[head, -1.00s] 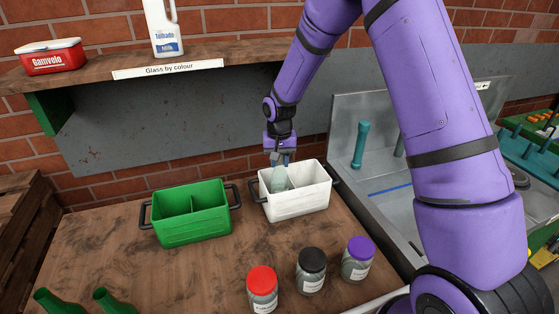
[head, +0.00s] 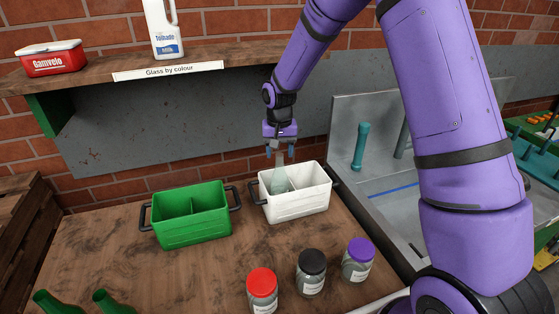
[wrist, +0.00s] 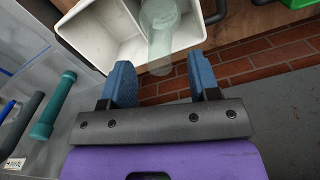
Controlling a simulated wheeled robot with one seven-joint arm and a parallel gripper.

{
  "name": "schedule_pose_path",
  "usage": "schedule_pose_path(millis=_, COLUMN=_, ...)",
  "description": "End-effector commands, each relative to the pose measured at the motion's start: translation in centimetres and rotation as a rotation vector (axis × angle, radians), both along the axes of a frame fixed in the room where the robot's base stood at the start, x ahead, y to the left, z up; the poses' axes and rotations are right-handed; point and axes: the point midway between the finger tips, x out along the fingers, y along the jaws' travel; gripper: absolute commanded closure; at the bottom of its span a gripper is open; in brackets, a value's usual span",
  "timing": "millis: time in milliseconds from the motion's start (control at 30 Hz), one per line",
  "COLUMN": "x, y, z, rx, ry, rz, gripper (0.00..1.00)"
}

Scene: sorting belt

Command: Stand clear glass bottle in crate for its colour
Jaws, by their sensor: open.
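The clear glass bottle (head: 279,180) stands in the left compartment of the white crate (head: 300,206), its neck rising above the rim. It looks upright or nearly so; its base is hidden by the crate wall. My gripper (head: 281,152) is just above the bottle's neck, open and empty. In the wrist view the bottle (wrist: 160,35) lies ahead of the spread blue fingers (wrist: 165,85), clear of both. The white crate (wrist: 103,30) shows there too, its other compartment empty.
A green crate (head: 192,226) with two compartments stands left of the white one. Jars with red (head: 262,280), black (head: 312,260) and purple (head: 360,249) lids stand in front. Green bottles (head: 112,301) lie at the lower left. A shelf (head: 110,80) hangs behind, and a metal-walled belt is at right.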

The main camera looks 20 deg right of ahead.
Motion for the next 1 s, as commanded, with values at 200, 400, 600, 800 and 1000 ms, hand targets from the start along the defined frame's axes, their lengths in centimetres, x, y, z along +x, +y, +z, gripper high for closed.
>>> schedule_pose_path(millis=200, x=0.1, y=0.0, z=4.5, rx=0.0, ry=-0.004, rz=0.001, gripper=0.44)
schedule_pose_path(millis=400, x=0.0, y=0.0, z=7.0, rx=0.001, ry=-0.001, rz=0.0, gripper=0.44)
schedule_pose_path(millis=600, x=0.0, y=0.0, z=7.7, rx=0.0, ry=0.0, rz=0.001, gripper=0.44)
schedule_pose_path(millis=800, x=-0.8, y=-0.3, z=9.2, rx=-0.002, ry=-0.015, rz=0.008, gripper=0.44)
schedule_pose_path(millis=1000, x=-4.6, y=-1.5, z=14.7, rx=-0.012, ry=-0.079, rz=0.042, gripper=0.44)
